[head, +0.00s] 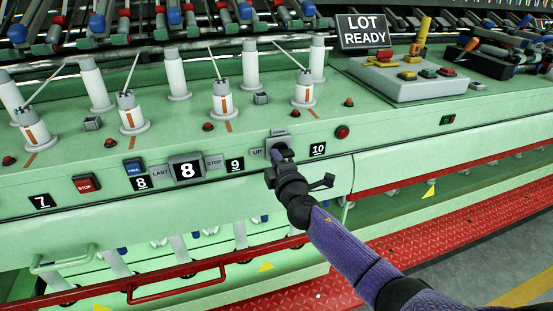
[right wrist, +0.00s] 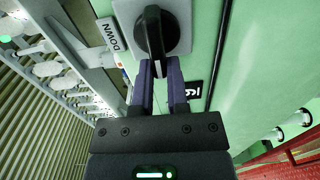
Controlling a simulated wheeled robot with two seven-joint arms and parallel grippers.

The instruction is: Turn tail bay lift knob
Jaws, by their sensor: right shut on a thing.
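The lift knob (right wrist: 155,32) is a black rotary knob with a white line along its grip, on a grey plate (right wrist: 190,30) on the green panel. A DOWN label (right wrist: 112,36) shows beside it in the right wrist view. An UP label (head: 257,152) shows left of the plate in the head view, where my gripper mostly hides the knob. My right gripper (right wrist: 161,68) is shut on the knob, its two purple fingers at the near end of the grip. It also shows in the head view (head: 281,153). My left gripper is out of view.
The panel carries number 10 (head: 318,149) and 9 (head: 235,165) labels, a red button (head: 342,132), and a STOP button (head: 86,184). White posts stand on the ledge above. A red rail (head: 170,288) and red step (head: 420,230) run below.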

